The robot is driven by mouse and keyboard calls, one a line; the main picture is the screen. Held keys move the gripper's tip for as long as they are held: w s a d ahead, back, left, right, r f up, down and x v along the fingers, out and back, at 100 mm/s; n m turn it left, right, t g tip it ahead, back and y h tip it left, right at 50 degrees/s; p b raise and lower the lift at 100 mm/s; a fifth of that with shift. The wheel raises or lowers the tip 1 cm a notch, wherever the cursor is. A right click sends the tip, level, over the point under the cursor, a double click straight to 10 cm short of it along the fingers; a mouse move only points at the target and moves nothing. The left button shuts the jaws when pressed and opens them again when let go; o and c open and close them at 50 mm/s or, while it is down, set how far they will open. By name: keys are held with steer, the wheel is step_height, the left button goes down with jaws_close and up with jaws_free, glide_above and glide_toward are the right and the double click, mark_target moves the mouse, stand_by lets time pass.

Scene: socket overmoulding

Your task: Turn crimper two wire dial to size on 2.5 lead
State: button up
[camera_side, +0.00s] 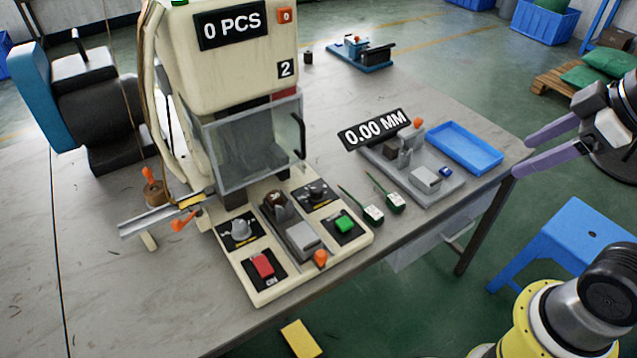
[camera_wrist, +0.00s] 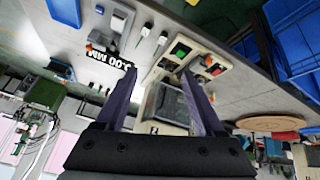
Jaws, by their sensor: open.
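The beige crimper (camera_side: 222,52) marked 2 stands on the table and shows 0 PCS. Its front panel has a grey dial (camera_side: 240,230) at the left and a dark dial (camera_side: 316,190) at the back right. The labels are too small to read, so I cannot tell which is the wire dial or what size either is on. My gripper (camera_side: 522,156) is open and empty at the right edge, beyond the blue tray and well away from the dials. The wrist view shows its two purple fingers (camera_wrist: 158,74) apart, with the crimper panel (camera_wrist: 190,64) beyond them, seen upside down.
The panel also has a red button (camera_side: 262,266), a green button (camera_side: 345,223) and an orange knob (camera_side: 320,258). Two green leads (camera_side: 373,213) lie beside it. A gauge reading 0.00 MM (camera_side: 374,129) and a blue tray (camera_side: 465,147) stand between my gripper and the crimper.

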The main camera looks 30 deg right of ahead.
steer(key=w+a+r+n+y, duration=0.1)
steer(key=w+r+n, duration=0.15)
steer(key=w, duration=0.25)
steer(key=w+a+r+n, duration=0.2)
steer(key=w+n, duration=0.1)
steer(key=w, duration=0.2)
steer(key=n+g+y, duration=0.3)
steer(key=n+g, duration=0.2)
glide_above(317, 188)
steer(key=s+d, duration=0.2)
steer(key=d, duration=0.4)
step_height(317, 188, down, 20)
steer(key=x, duration=1.4)
steer(key=shift+w+f, duration=0.1)
steer(key=shift+w, duration=0.05)
jaws_close()
